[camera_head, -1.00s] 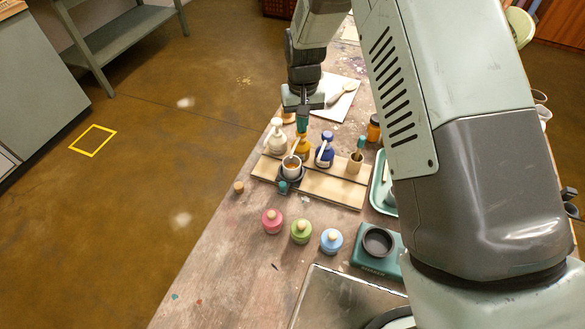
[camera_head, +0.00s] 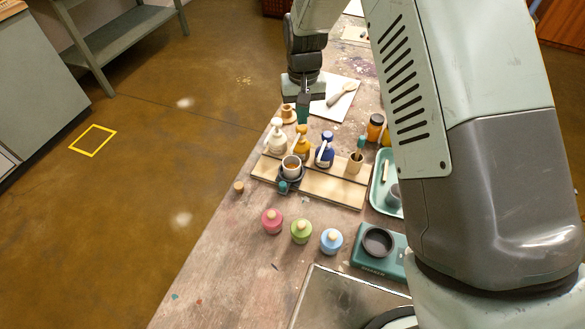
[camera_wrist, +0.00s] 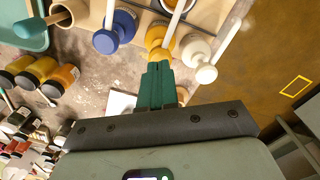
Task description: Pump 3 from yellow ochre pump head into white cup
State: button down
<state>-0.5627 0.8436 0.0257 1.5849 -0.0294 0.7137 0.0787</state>
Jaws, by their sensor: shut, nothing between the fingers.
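The yellow ochre pump bottle (camera_head: 302,143) stands on the wooden rack (camera_head: 325,187) between a white pump bottle (camera_head: 277,138) and a blue one (camera_head: 324,151). The white cup (camera_head: 291,164) sits in a dark holder in front of it, with orange-brown colour inside. My gripper (camera_head: 303,117) is shut and empty above and slightly behind the ochre pump head. In the wrist view the shut fingertips (camera_wrist: 158,68) lie close to the ochre pump head (camera_wrist: 159,54); I cannot tell whether they touch. The cup is mostly hidden in the wrist view.
A wooden cup (camera_head: 355,162) stands at the rack's right end. Pink (camera_head: 271,220), green (camera_head: 301,231) and light blue (camera_head: 331,241) jars stand in front. A green scale (camera_head: 368,259) and a tray (camera_head: 378,197) are at right. An orange jar (camera_head: 375,127) stands behind.

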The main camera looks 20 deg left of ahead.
notch_tip(320, 180, up, 6)
dwell(0.7)
jog(key=shift+r, duration=0.1)
dwell(0.3)
jog(key=s+d+r+m+t, duration=0.1)
jog(key=s+d+r, duration=0.3)
jog(key=d+r, duration=0.55)
jog(key=s+d+r+m+t, duration=0.2)
jog(key=s+d+r, duration=0.1)
jog(key=d+r, duration=0.65)
jog(key=s+d+r+m+t, duration=0.1)
jog(key=s+d+r, duration=0.1)
jog(key=s+d, duration=0.3)
jog(key=s+d+r+m+t, duration=0.1)
jog(key=s+d+r, duration=0.2)
jog(key=s, duration=1)
jog(key=shift+d+m+t, duration=0.3)
jog(key=shift+d, duration=0.75)
